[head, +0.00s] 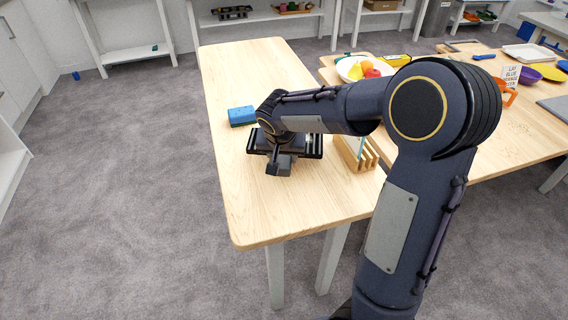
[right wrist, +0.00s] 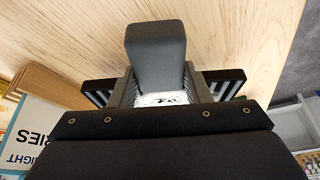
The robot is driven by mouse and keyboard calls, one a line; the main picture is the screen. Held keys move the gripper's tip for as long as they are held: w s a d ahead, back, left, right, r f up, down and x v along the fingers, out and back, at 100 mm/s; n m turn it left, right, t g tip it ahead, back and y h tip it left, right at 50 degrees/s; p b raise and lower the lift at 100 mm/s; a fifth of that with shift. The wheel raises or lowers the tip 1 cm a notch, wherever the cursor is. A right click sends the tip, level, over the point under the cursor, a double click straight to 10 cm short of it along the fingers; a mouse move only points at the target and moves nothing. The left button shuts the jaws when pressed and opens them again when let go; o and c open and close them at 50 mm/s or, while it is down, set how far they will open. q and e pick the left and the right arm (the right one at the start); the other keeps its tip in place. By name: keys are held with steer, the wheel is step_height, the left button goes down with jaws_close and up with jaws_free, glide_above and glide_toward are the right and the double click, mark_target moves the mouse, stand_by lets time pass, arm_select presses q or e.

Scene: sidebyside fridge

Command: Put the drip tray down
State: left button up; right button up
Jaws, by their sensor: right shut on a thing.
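The drip tray (head: 314,147) is a dark, ribbed, flat piece over the light wooden table (head: 270,205) in the head view. My right gripper (head: 282,160) is shut on it from above and covers its middle. In the right wrist view the tray's ribbed ends (right wrist: 230,84) stick out on both sides of my right gripper (right wrist: 165,92). The tray looks about level and close to the tabletop; I cannot tell whether it touches. My left gripper is not in view.
The table's front end is clear. A second table (head: 510,135) with a fruit plate (head: 349,69) adjoins on the right.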

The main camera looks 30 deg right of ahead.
steer(key=shift+w+d+f, duration=0.1)
steer(key=shift+d+f, duration=0.05)
steer(key=shift+f, duration=0.8)
steer(key=shift+w+d+f, duration=0.1)
steer(key=shift+d+f, duration=0.05)
steer(key=shift+f, duration=0.8)
steer(key=shift+f+b, duration=0.2)
steer(key=shift+b, duration=0.2)
steer(key=o, duration=1.2)
steer(key=shift+r, duration=0.2)
